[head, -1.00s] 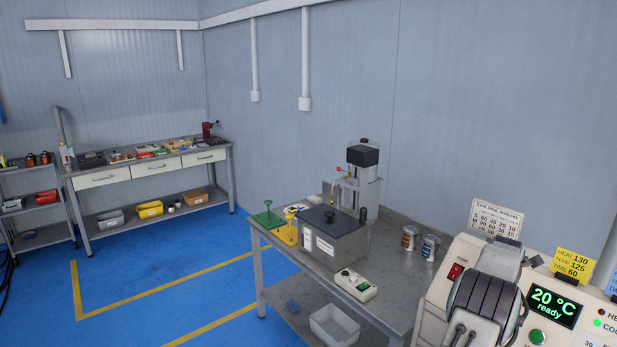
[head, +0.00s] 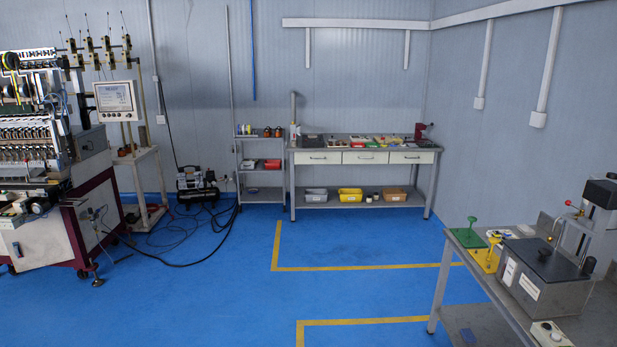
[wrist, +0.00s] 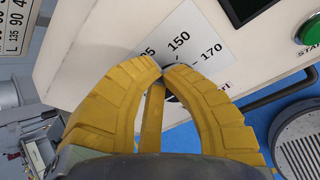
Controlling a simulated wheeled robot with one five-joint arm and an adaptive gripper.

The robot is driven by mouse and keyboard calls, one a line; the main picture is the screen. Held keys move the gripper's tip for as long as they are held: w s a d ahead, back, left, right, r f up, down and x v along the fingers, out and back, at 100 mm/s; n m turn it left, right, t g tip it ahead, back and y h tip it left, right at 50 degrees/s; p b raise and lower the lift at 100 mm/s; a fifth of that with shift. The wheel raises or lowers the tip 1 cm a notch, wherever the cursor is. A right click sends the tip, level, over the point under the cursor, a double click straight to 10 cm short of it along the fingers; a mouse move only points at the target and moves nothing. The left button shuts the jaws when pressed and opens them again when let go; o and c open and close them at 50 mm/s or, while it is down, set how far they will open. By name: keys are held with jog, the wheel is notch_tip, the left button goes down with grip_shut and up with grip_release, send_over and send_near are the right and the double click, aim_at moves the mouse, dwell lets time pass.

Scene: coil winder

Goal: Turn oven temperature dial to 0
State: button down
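In the wrist view the oven's pale front panel shows a white dial scale (wrist: 205,55) with the marks 150 and 170 readable. A further mark at its left is partly hidden. My gripper (wrist: 162,71), with yellow ribbed fingers, is in front of the scale. Its fingertips are together just below the 150 mark. A small dark part of the temperature dial (wrist: 172,98) shows between the fingers; the rest is hidden behind them. I cannot tell the dial's setting or whether the fingers touch it. The oven and gripper are outside the head view.
In the wrist view a green button (wrist: 308,32) and a dark display (wrist: 243,8) are on the panel. In the head view a grey bench (head: 470,290) stands at right, a drawer table (head: 366,145) at the back, and a winding machine (head: 45,160) at left.

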jog(key=shift+d+r+p, duration=0.2)
jog(key=shift+r+p, duration=0.05)
jog(key=shift+p, duration=0.1)
jog(key=shift+w+a+f+b+v, duration=0.1)
jog(key=shift+a+f+b+v, duration=0.1)
jog(key=shift+b+v, duration=0.6)
jog(key=shift+w+a+f+b+v, duration=0.15)
jog(key=shift+b+v, duration=0.3)
jog(key=shift+v, duration=0.7)
jog(key=shift+a+f+b+v, duration=0.1)
jog(key=shift+a+b+v, duration=0.1)
jog(key=shift+b+v, duration=0.6)
jog(key=shift+a+r, duration=0.1)
jog(key=shift+r, duration=0.1)
